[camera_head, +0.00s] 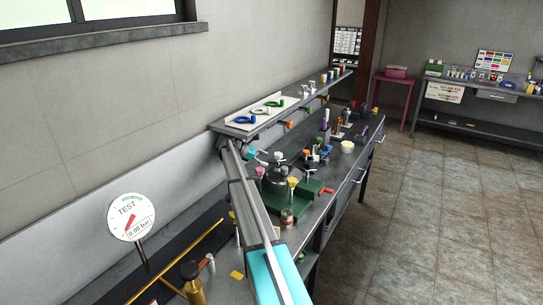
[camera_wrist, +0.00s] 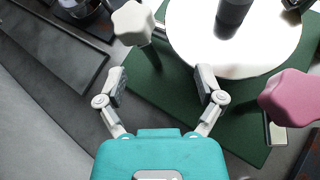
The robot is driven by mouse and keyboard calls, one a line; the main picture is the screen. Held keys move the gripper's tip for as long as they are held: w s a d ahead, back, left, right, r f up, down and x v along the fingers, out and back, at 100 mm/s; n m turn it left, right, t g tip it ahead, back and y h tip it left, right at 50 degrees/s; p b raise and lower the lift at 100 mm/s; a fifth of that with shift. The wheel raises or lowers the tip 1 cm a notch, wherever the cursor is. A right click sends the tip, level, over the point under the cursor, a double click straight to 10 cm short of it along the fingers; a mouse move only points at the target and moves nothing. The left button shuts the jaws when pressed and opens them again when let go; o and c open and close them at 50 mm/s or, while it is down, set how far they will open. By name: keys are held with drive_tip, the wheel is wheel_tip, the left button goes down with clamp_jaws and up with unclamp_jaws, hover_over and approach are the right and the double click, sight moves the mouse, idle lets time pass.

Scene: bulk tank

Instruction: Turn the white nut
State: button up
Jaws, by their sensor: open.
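The white nut (camera_wrist: 133,22) shows in the wrist view as a star-shaped knob on a post, at the upper left. It stands beside a round, bright metal lid (camera_wrist: 235,55), over a green mat (camera_wrist: 150,100). My gripper (camera_wrist: 161,84) is open and empty, with its two grey fingers spread below and to the right of the white nut, apart from it. A pink star-shaped nut (camera_wrist: 290,98) is to the right of the fingers. In the head view the tank (camera_head: 275,180) stands on the bench beyond my arm; its nuts are small there.
A shelf (camera_head: 240,126) with green and blue rings runs along the wall above the bench. A gauge (camera_head: 131,217) reading 0.00 bar is at the left. Several small fittings crowd the bench around the tank. The tiled floor (camera_head: 430,230) at right is clear.

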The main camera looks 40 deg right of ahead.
drive_tip(key=a+n+t+p, duration=0.1)
drive_tip(key=a+t+p, duration=0.1)
drive_tip(key=a+t, duration=0.45)
drive_tip(key=s+a+r+m+y+p, duration=0.3)
drive_tip(key=s+a+p, duration=0.2)
drive_tip(key=s+a, duration=0.5)
drive_tip(key=s+a+r+m+y+p, duration=0.3)
drive_tip(key=s+a, duration=0.8)
drive_tip(key=a, duration=0.4)
drive_tip(key=s+a+r+m+y+p, duration=0.3)
drive_tip(key=s+a+p, duration=0.5)
drive_tip(key=s+a, duration=0.3)
drive_tip(key=shift+s+a+m+y, duration=0.25)
drive_tip(key=shift+a+m+y, duration=0.55)
drive_tip(key=shift+a+m, duration=0.4)
drive_tip(key=shift+g, duration=0.25)
drive_tip(key=c, duration=0.3)
drive_tip(key=shift+c, duration=0.6)
